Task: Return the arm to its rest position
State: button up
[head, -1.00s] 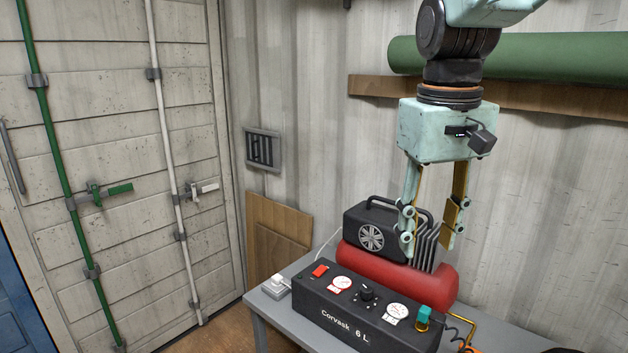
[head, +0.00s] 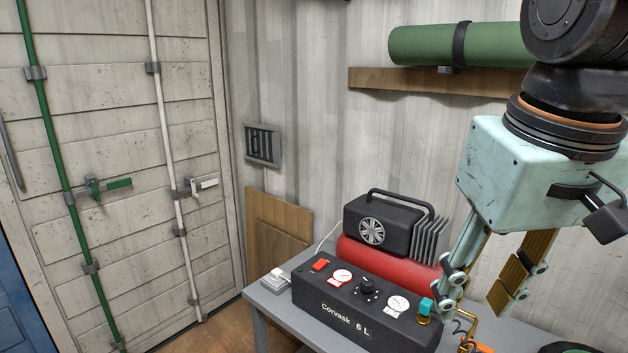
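My gripper (head: 478,306) hangs from the pale green wrist housing at the right of the head view, fingers pointing down. Its two fingers are apart, and I see nothing between them. It is nearer the camera than the compressor and to the right of it. The compressor has a black control panel (head: 345,315) marked "Corvask 6 L", a red tank (head: 365,262) and a black motor block (head: 378,228) with a handle. The left finger shows close beside the teal knob (head: 426,306) in the picture; I cannot tell the real distance between them.
The compressor stands on a grey table (head: 262,303), with a small white switch box (head: 277,278) at its left corner. A wooden shelf (head: 400,80) with a green roll (head: 425,45) is on the back wall. A container door (head: 130,130) is at left. An orange item (head: 484,348) lies at lower right.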

jog(key=s+f+t+b, duration=0.1)
jog(key=s+f, duration=0.4)
jog(key=s, duration=0.4)
jog(key=shift+m+b, duration=0.3)
jog(key=shift+m, duration=0.1)
dwell(2.7)
